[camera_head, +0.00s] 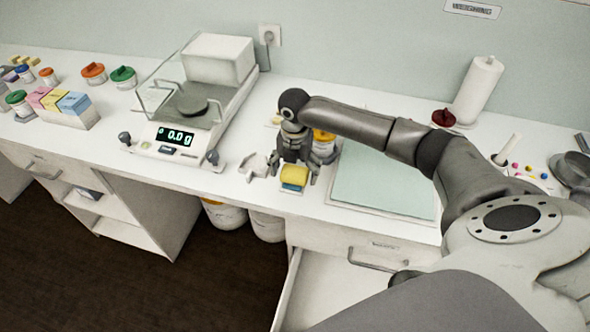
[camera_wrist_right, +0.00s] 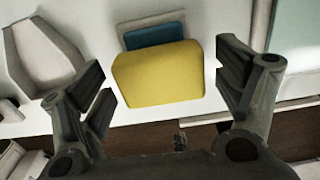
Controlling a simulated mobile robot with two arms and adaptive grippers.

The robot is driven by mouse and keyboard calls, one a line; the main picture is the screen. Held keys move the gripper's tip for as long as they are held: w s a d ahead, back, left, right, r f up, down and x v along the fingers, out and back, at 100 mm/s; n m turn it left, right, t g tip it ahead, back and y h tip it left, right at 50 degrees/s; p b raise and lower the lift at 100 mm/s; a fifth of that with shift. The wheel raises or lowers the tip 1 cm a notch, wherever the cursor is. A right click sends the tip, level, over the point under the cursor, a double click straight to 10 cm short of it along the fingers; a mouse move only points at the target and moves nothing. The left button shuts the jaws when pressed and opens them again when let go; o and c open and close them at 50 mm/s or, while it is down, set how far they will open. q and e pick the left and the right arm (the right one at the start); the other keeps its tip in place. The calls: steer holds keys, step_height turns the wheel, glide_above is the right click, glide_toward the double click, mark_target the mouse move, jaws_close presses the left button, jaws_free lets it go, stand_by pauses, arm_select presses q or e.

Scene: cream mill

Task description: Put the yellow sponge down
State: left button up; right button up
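The yellow sponge (camera_head: 296,172) is at the front part of the white counter, left of the pale green mat, with a blue piece (camera_head: 293,187) showing against it. In the right wrist view the yellow sponge (camera_wrist_right: 158,75) lies between the fingers, and the blue piece (camera_wrist_right: 154,36) with a grey-white edge shows beyond it. My right gripper (camera_head: 293,176) is open above and around the sponge. Its fingers stand on either side, with a visible gap at least on the right side. What lies under the sponge is partly hidden. My left gripper is not in view.
The pale green mat (camera_head: 384,184) lies right of the gripper. A white scoop-like dish (camera_head: 254,165) is close on the left, and an orange-lidded jar (camera_head: 324,142) stands just behind. The balance (camera_head: 180,135) stands further left. An open drawer (camera_head: 335,290) is below the counter edge.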

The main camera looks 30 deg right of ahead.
mark_target(295, 170)
step_height(295, 170, up, 12)
steer(key=b, duration=0.3)
steer(key=shift+r, duration=0.25)
stand_by(0.5)
